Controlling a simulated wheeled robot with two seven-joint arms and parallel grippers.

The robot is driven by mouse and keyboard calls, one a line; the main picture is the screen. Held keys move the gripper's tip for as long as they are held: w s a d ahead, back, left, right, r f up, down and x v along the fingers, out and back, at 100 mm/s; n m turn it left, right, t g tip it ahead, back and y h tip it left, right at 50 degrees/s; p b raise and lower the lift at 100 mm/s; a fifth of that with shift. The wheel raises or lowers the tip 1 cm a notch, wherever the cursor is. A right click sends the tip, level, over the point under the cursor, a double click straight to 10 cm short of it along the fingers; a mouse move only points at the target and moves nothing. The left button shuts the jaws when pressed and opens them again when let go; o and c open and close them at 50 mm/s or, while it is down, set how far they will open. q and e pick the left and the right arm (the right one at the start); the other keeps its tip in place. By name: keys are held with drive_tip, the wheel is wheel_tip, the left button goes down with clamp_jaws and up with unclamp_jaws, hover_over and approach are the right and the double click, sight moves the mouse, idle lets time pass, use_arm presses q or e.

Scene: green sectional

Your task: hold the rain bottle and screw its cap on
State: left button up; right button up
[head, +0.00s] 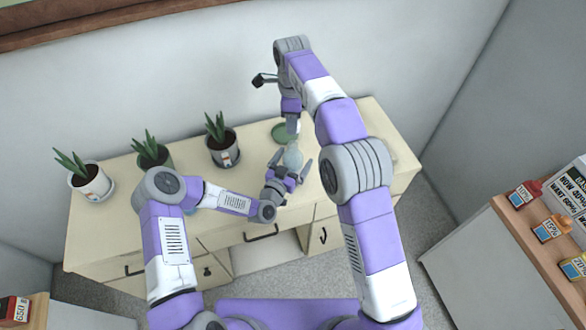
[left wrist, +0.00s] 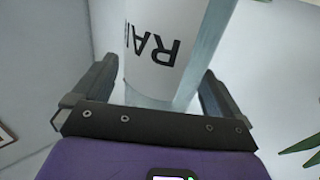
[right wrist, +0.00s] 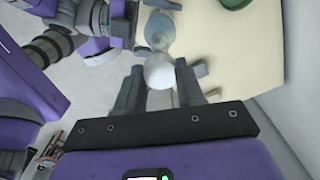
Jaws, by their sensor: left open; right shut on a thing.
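The rain bottle (head: 293,157) is clear, bluish, with a white label reading "RAI…" in the left wrist view (left wrist: 160,45). It stands over the cream cabinet top. My left gripper (head: 299,168) is open, its two fingers on either side of the bottle, with gaps visible in the left wrist view. My right gripper (head: 292,128) comes from above and is shut on the white round cap (right wrist: 158,71), at the top of the bottle. Whether the cap is seated on the bottle's neck is hidden.
Several potted plants, among them one in a grey pot (head: 222,150), line the cabinet top (head: 120,215) to the left. A green round dish (head: 283,131) lies behind the bottle. A wooden shelf (head: 510,235) with small labelled bottles is at the right. The wall is close behind.

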use_arm(q)
drive_tip(key=shift+w+d, duration=0.25)
drive_tip(key=shift+w, duration=0.2)
drive_tip(key=c, duration=1.5)
use_arm(e)
hover_over(292, 144)
drive_tip(key=shift+f, duration=2.5)
drive_tip(key=shift+f, duration=0.9)
drive_tip(key=shift+f, duration=0.5)
